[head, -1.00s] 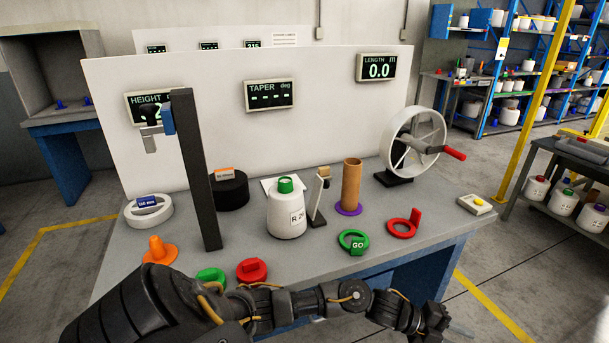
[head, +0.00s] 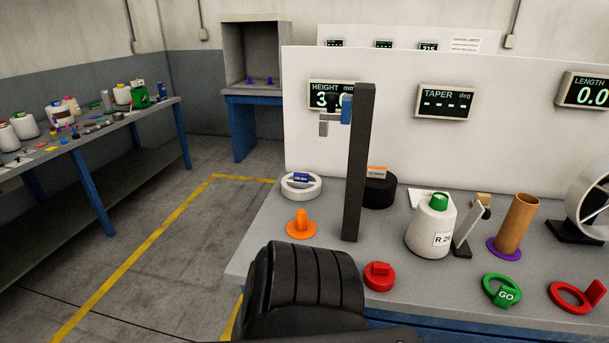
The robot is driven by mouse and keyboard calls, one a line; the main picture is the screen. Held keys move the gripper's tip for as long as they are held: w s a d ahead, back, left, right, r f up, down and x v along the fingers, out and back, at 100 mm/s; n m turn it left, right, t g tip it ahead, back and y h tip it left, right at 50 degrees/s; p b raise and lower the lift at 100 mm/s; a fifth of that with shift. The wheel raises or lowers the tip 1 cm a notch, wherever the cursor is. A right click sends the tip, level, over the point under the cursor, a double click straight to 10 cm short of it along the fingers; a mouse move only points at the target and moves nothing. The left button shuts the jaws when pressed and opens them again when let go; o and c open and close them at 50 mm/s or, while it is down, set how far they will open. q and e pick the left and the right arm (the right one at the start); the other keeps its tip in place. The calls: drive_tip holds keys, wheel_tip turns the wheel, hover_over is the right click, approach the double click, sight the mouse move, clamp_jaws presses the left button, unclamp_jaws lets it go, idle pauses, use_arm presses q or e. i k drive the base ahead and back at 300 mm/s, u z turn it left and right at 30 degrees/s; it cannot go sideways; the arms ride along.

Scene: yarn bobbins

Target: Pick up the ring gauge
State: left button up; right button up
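Several ring-shaped pieces lie on the grey bench, and I cannot tell for sure which one the task means. A green ring marked GO (head: 489,293) lies flat near the front edge at the right. A red ring with an upright tab (head: 560,298) lies to its right. A white ring with a blue label (head: 301,191) lies at the bench's back left. None of them is held in what I see. A black ribbed link of my own arm fills the bottom middle. Neither of my grippers shows in this view.
A dark height post (head: 359,165), white bottle (head: 430,228), orange cone (head: 300,225), red knobbed piece (head: 379,277), black cylinder (head: 378,191) and brown tube on a purple ring (head: 517,224) crowd the bench (head: 264,232). Another loaded bench (head: 150,112) stands left, with clear floor between.

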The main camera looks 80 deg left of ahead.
sight(595, 292)
drive_tip(key=u, duration=5)
drive_tip(key=k, duration=1.25)
